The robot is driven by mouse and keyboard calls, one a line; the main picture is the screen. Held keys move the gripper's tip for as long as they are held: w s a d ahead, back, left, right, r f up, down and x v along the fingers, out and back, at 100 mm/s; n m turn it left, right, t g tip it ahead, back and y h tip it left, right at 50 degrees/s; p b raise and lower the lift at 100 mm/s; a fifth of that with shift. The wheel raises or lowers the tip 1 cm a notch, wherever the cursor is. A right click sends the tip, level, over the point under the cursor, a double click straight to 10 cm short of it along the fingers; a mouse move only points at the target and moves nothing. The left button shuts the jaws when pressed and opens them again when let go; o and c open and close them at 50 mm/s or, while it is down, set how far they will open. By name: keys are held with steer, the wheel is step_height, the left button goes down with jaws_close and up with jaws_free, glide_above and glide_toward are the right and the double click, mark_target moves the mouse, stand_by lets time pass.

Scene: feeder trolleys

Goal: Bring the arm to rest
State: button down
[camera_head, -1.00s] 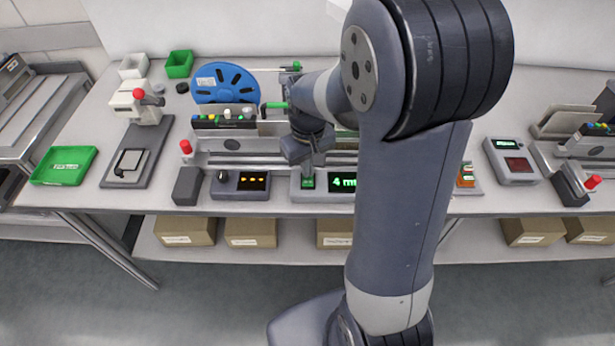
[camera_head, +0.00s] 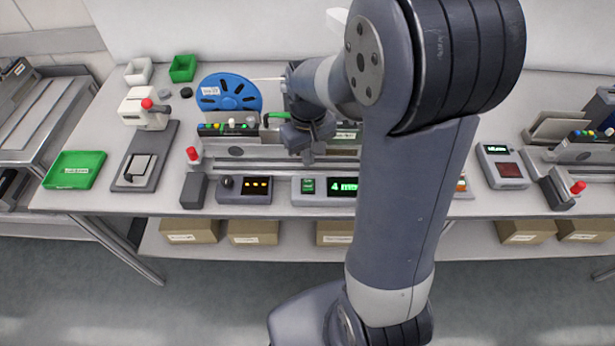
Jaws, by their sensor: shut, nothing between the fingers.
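My gripper (camera_head: 308,155) hangs at the end of my bent arm, over the rails of the middle feeder unit (camera_head: 240,165) on the bench. It looks small and dark, with its fingers pointing down and nothing held between them. It appears a little above the display box (camera_head: 318,192) with the green "4 mm" reading. My arm rises from the bottom of the view and hides part of the bench to the right of the gripper.
A blue reel (camera_head: 228,92) stands behind the feeder unit. A hand press (camera_head: 148,140) and a green tray (camera_head: 75,169) are at left. A grey box with a red screen (camera_head: 503,166) is at right. Cardboard boxes (camera_head: 188,230) sit on the lower shelf.

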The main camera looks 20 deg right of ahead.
mark_target(308, 180)
steer(key=shift+r, duration=0.2)
step_height(308, 180, down, 7)
steer(key=b, duration=0.6)
steer(key=shift+r, duration=0.2)
stand_by(0.4)
